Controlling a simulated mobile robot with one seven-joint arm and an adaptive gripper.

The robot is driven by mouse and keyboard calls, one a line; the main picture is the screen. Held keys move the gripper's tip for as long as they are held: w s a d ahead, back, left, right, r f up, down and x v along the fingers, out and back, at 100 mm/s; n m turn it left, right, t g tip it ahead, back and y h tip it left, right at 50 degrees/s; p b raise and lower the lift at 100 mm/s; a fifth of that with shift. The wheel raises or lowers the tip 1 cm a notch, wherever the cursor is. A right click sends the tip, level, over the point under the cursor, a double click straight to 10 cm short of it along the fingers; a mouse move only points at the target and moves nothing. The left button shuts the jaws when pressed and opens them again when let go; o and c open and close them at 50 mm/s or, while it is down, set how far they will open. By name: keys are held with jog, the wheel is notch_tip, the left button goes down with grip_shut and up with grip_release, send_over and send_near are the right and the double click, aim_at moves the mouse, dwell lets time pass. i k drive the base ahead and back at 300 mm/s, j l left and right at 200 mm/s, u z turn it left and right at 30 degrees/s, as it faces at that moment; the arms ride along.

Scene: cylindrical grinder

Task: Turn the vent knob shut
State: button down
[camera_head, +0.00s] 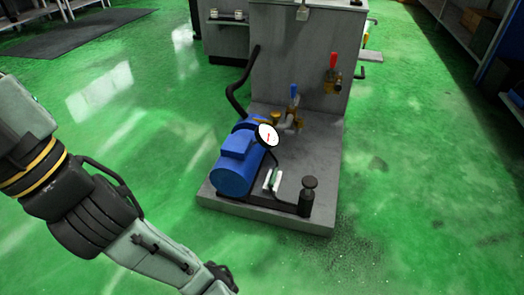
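A blue motor-pump unit (238,165) sits on a grey plinth (325,150), with a white dial gauge (267,135) on it. A black round knob (309,183) tops a dark upright cylinder at the plinth's front right. A small brass-yellow knob (275,117) is on the pipework behind the gauge. I cannot tell which of these is the vent knob, or how far either is turned. My gripper (224,280) shows as a dark shape at the bottom edge, partly cut off, in front of the plinth and apart from both knobs. Its fingers are not clear.
A blue-handled valve (294,91) and a red-handled valve (333,62) stand upright behind the pump. A grey cabinet (300,50) rises behind, with a black hose (236,97) at its left. Shelving (480,25) stands at far right. The green floor around the plinth is clear.

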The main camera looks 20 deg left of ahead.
aim_at(276, 115)
jog(key=i+j, duration=0.4)
jog(key=i, duration=0.15)
jog(key=i+j, duration=0.35)
jog(key=i, duration=0.2)
jog(key=i+j, duration=0.4)
jog(key=i, duration=0.15)
